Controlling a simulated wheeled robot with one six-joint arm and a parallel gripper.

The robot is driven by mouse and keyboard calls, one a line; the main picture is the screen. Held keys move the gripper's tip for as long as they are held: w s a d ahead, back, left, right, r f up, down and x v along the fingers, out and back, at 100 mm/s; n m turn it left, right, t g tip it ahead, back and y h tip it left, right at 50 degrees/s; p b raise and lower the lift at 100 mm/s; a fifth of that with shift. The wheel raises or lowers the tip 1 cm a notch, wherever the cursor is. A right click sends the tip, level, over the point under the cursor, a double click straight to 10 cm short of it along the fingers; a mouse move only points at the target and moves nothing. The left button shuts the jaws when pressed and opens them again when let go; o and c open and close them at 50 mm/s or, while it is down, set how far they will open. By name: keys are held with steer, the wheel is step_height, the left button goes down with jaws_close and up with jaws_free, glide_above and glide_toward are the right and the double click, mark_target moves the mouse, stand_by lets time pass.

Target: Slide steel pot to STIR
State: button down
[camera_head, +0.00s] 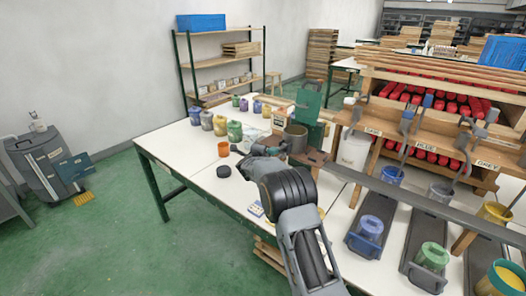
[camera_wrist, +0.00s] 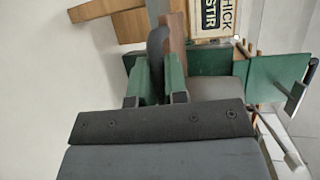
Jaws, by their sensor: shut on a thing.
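In the wrist view the green fingers of my gripper (camera_wrist: 157,82) close on a narrow dark part. The STIR sign (camera_wrist: 210,18) stands just beyond the fingers, beside a brown wooden strip (camera_wrist: 176,35).
An orange cup (camera_head: 223,149) and a black disc (camera_head: 223,171) lie left of my gripper. Several paint jars (camera_head: 234,131) stand behind. A white container (camera_head: 354,150) and the wooden dispenser rack (camera_head: 400,140) are at right. The table's left front is clear.

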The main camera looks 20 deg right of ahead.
steer(key=shift+r, duration=0.15)
steer(key=c, duration=1.4)
jaws_free()
steer(key=shift+w, duration=0.25)
steer(key=shift+o, duration=1.2)
steer(key=shift+a, duration=0.1)
steer(key=b+v, duration=0.1)
steer(key=v, duration=1.2)
steer(key=shift+s, duration=0.45)
steer(key=shift+a, duration=0.15)
